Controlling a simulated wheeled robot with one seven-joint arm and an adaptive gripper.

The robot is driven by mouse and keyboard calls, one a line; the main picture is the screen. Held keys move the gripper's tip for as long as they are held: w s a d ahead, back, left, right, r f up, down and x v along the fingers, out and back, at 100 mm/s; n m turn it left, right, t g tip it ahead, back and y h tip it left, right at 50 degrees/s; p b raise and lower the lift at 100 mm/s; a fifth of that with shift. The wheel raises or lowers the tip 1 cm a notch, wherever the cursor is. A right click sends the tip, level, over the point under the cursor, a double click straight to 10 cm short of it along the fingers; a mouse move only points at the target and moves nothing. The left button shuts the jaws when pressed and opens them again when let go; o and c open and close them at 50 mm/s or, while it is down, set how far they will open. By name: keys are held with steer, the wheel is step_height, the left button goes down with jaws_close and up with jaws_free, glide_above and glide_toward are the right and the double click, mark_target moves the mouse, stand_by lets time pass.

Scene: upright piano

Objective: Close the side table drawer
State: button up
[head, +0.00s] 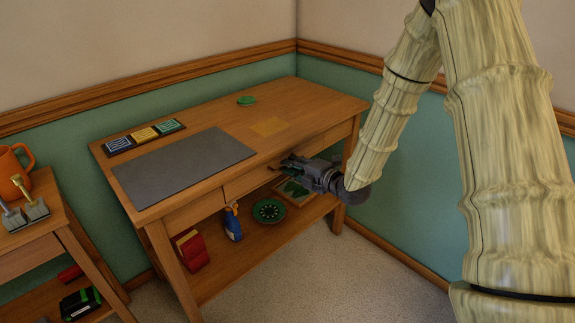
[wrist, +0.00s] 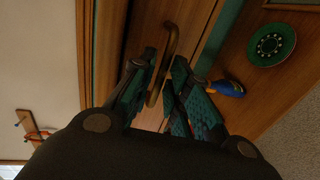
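The wooden side table (head: 285,99) stands against the green wall in the head view. Its drawer front (head: 250,180) shows under the tabletop, partly hidden by my gripper (head: 284,165). I cannot tell how far the drawer stands out. In the wrist view, a curved brass-coloured handle (wrist: 172,42) lies between the two fingers of my gripper (wrist: 164,63). The fingers are apart, one on each side of the handle, with a gap visible. I cannot tell whether either finger touches it.
A grey mat (head: 185,166), a card tray (head: 145,136) and a green disc (head: 246,100) lie on the tabletop. A smaller table (head: 28,235) stands at left.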

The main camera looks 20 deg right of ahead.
steer(key=v, duration=0.9)
steer(key=shift+s, duration=0.25)
steer(key=shift+d, duration=0.15)
steer(key=s+a+f+m+g+h, duration=0.1)
steer(key=s+a+f+m+g, duration=0.1)
steer(key=s+f+m, duration=0.45)
steer(key=s+a+f+m+g+h, duration=0.1)
steer(key=s+f+m+g+h, duration=0.15)
steer(key=f, duration=0.75)
steer(key=s+a+f+m+g+h, duration=0.1)
steer(key=s+a+f+m+g, duration=0.25)
steer(key=f, duration=0.55)
steer(key=s+a+f+m+g+h, duration=0.1)
steer(key=s+f+m+g, duration=0.35)
steer(key=s, duration=0.85)
steer(key=s+a+f+m+g+h, duration=0.1)
steer(key=s+f+m+g, duration=0.1)
steer(key=s+f+m, duration=0.75)
steer(key=s+r+n+p, duration=0.1)
steer(key=r+p, duration=1)
steer(key=r, duration=0.1)
steer(key=s+r+n+p, duration=0.2)
steer(key=r+p, duration=1)
steer(key=shift+s+r, duration=0.3)
